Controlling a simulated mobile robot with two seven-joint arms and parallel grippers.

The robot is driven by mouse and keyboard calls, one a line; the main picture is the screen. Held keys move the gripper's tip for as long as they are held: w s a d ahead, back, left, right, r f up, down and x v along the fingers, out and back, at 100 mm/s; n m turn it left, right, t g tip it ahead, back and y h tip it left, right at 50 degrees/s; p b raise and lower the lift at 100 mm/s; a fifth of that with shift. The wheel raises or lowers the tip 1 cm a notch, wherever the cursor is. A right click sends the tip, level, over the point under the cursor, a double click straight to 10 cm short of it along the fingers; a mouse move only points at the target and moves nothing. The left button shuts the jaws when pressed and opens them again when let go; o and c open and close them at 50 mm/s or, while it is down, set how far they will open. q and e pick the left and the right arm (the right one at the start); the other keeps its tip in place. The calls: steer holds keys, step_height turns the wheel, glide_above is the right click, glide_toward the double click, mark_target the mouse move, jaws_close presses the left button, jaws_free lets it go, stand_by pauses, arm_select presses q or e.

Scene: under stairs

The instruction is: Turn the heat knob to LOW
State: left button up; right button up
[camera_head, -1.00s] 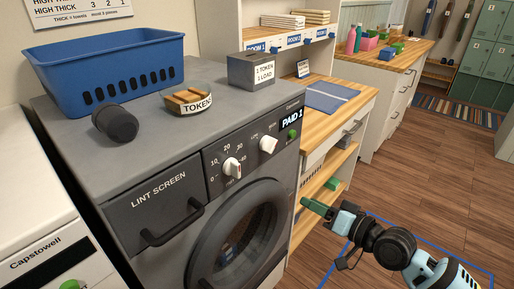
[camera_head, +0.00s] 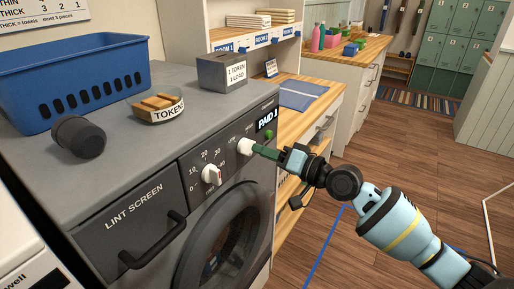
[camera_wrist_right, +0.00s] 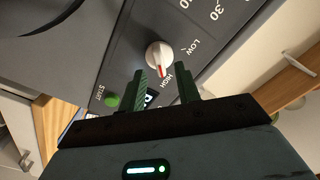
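The white heat knob (camera_head: 244,147) is on the dryer's front panel (camera_head: 190,170), right of the white timer knob (camera_head: 211,175). In the right wrist view, the heat knob (camera_wrist_right: 159,55) has a red pointer mark turned toward the HIGH label (camera_wrist_right: 178,81). The LOW label (camera_wrist_right: 190,47) is to its right. My right gripper (camera_head: 256,150) is at the heat knob. In the wrist view, the green fingers of my right gripper (camera_wrist_right: 163,85) are apart, with the knob just beyond their tips and nothing held. Contact cannot be told. My left gripper is out of view.
The green start button (camera_wrist_right: 112,100) lies close to one fingertip. The lint screen handle (camera_head: 150,245) sticks out at lower left. On the dryer top are a blue basket (camera_head: 75,80), a dark cylinder (camera_head: 78,137), a token dish (camera_head: 157,108) and a grey box (camera_head: 221,72).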

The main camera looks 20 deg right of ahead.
mark_target(247, 148)
steer(key=shift+x, duration=1.4)
steer(key=shift+c, duration=0.2)
jaws_close()
